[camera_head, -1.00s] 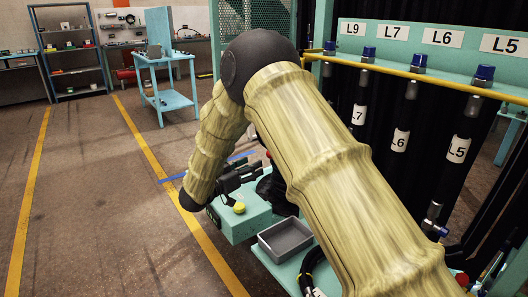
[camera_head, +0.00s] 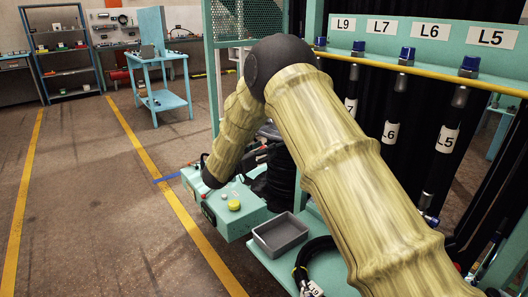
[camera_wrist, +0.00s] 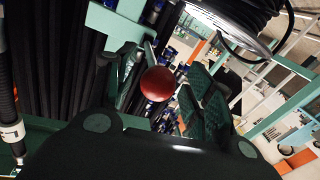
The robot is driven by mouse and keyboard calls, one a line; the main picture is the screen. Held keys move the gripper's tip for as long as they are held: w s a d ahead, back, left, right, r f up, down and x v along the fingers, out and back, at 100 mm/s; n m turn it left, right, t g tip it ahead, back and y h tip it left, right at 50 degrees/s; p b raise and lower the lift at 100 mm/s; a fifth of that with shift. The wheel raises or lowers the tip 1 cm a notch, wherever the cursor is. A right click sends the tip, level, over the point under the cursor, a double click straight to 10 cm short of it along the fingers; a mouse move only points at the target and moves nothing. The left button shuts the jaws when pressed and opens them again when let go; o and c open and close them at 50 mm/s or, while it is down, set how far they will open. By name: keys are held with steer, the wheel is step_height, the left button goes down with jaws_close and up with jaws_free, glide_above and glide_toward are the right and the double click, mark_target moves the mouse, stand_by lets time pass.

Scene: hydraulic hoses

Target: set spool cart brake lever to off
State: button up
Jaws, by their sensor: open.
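In the wrist view a red ball knob (camera_wrist: 158,83), which looks like the end of a lever, shows between the fingers of my gripper (camera_wrist: 162,75). My gripper is open, with one finger at the left and the green-padded one at the right. I cannot tell whether either finger touches the knob. The lever's shaft and its setting cannot be made out. A spool with black hose (camera_wrist: 235,22) is at the top right of the wrist view. In the head view my forearm hides most of my gripper.
A teal box with a yellow button (camera_head: 234,205) stands beside my forearm. A grey tray (camera_head: 280,236) and a coiled black hose (camera_head: 312,262) lie on the teal bench. Labelled hoses hang from the rack (camera_head: 400,48) at right. The floor (camera_head: 85,200) at left is clear.

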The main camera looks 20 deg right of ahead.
steer(key=shift+r, duration=0.1)
jaws_close()
steer(key=shift+d+r, duration=0.1)
